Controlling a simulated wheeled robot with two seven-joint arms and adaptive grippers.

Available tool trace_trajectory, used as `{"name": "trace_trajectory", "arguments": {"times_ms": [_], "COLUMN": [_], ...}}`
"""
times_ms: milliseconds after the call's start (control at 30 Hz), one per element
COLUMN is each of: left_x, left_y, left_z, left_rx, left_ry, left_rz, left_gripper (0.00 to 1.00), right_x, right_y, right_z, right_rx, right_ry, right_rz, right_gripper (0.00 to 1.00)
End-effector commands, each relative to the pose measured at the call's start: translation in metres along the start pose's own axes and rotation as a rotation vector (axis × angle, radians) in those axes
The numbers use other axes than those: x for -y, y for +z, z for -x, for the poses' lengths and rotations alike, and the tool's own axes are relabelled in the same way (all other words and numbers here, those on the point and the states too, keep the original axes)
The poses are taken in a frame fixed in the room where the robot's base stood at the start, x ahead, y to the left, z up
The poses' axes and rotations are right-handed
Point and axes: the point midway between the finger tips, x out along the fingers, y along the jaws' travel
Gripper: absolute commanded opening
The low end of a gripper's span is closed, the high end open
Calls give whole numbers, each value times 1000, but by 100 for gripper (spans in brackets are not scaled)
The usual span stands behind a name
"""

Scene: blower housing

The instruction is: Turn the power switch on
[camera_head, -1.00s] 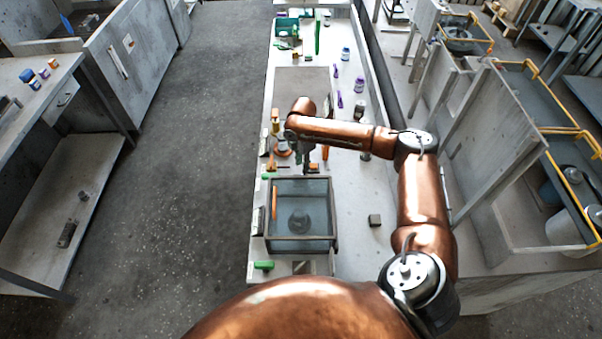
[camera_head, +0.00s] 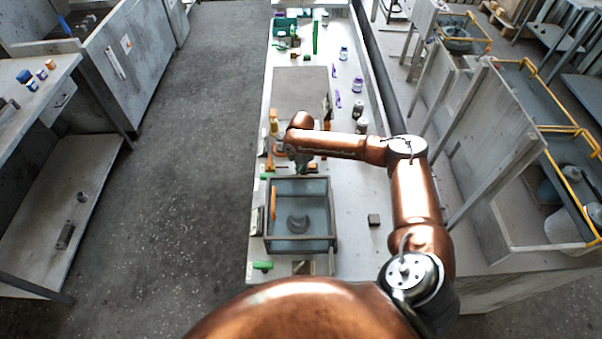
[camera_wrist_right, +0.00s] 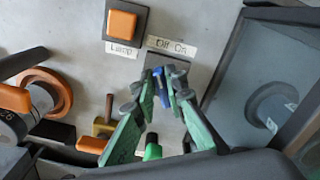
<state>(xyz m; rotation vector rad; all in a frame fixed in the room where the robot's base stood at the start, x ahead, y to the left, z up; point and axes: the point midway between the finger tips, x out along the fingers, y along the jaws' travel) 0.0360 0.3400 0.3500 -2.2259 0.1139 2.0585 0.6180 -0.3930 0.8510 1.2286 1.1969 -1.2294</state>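A panel labelled "Off On" (camera_wrist_right: 172,47) shows in the right wrist view, with a grey plate just below the label. My right gripper (camera_wrist_right: 162,82) reaches this plate with its green-padded fingers, which cover most of it. A narrow blue part (camera_wrist_right: 160,88) shows between the fingertips. I cannot tell whether the fingers press on it or only stand around it. In the head view my right gripper (camera_head: 302,164) is small, at the far side of the glass-topped box. My left gripper is not in view.
An orange lamp button (camera_wrist_right: 122,21) sits left of the "Off On" label. A dark-framed glass box (camera_wrist_right: 262,65) stands to the right. An orange round handle (camera_wrist_right: 40,95) lies to the left. In the head view a small grey block (camera_head: 374,220) stands on bare bench.

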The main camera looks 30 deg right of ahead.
Motion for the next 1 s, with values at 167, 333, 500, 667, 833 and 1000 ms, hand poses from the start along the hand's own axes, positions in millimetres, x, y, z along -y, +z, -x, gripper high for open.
{"name": "trace_trajectory", "arguments": {"times_ms": [167, 333, 500, 667, 833, 1000], "left_x": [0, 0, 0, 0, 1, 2], "left_y": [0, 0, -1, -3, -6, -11], "left_z": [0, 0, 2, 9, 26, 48], "left_rx": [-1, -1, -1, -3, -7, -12], "left_ry": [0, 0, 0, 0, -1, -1], "left_rz": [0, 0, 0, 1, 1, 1], "left_gripper": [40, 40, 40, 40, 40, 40], "right_x": [0, 0, 0, 2, 3, 5], "right_y": [0, 0, 0, -1, -1, -2], "right_z": [0, 0, 0, 1, 3, 5], "right_rx": [0, 0, 0, -2, -2, -3], "right_ry": [0, 0, -1, -3, -3, -3], "right_rz": [0, 0, -6, -42, -133, -271], "right_gripper": [0, 0, 0, 0, 0, 0]}}
